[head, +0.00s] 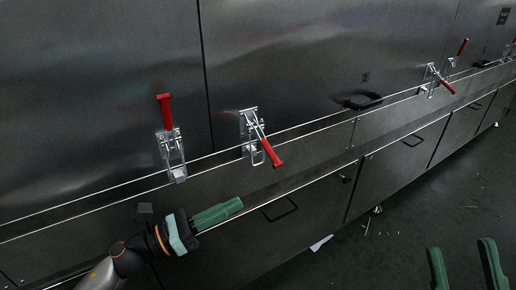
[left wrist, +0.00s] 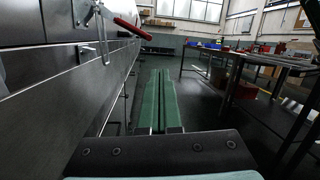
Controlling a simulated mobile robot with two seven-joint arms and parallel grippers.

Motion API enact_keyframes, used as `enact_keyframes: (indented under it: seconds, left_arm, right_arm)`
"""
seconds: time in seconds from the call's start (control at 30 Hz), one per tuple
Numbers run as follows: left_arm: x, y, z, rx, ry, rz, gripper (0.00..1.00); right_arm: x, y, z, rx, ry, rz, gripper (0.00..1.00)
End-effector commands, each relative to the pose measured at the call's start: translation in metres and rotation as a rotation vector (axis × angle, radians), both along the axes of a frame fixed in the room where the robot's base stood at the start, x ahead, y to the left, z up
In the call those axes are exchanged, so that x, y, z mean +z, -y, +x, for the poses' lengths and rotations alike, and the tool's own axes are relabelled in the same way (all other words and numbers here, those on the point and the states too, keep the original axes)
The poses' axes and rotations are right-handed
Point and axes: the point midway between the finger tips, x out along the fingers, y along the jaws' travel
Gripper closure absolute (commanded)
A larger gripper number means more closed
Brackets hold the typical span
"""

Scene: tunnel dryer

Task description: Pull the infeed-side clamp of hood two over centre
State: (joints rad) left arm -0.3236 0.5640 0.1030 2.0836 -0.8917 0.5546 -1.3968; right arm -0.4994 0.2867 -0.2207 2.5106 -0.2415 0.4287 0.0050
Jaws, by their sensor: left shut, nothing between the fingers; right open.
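Two toggle clamps with red handles sit near me on the dryer front in the head view, either side of a panel seam. The left clamp (head: 173,150) has its handle standing upright. The right clamp (head: 250,126) has its handle (head: 271,153) swung out, slanting down to the right. I cannot read which hood is two. My left gripper (head: 238,204) is shut and empty, below both clamps and apart from them. The left wrist view shows its fingers (left wrist: 158,103) together, with a red handle (left wrist: 133,27) up to the left. My right gripper (head: 464,258) is open and empty, at the lower right.
Another clamp pair is further right: one handle (head: 440,82) slants down, the other (head: 462,47) stands up. A black grab handle (head: 362,101) sticks out of the hood between. Lower panels carry handles (head: 279,209). A work table (left wrist: 266,61) stands across the aisle; the aisle floor is mostly clear.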

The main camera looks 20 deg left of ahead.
Motion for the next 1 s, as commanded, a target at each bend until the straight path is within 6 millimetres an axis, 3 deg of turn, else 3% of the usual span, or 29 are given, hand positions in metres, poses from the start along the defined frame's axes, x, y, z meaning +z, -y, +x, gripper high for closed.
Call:
enact_keyframes:
  seconds: [0.03, 0.1, 0.3, 0.73, 1.0]
  left_arm:
    - [0.005, -0.014, 0.008, 0.041, 0.066, 0.131, 1.00]
    - [0.003, -0.030, 0.017, 0.082, 0.148, 0.288, 1.00]
    - [-0.001, -0.054, 0.028, 0.136, 0.264, 0.519, 1.00]
    - [-0.001, -0.054, 0.031, 0.140, 0.276, 0.535, 1.00]
    - [0.002, -0.033, 0.057, 0.139, 0.277, 0.532, 1.00]
  right_arm:
    - [0.012, 0.000, 0.000, -0.003, 0.004, -0.002, 0.50]
    - [0.017, 0.001, 0.000, -0.005, 0.008, -0.003, 0.50]
    - [0.024, 0.002, -0.001, -0.010, 0.017, -0.001, 0.50]
    - [0.022, 0.003, -0.001, -0.012, 0.012, 0.001, 0.50]
    - [0.025, 0.003, -0.001, -0.015, 0.011, -0.002, 0.50]
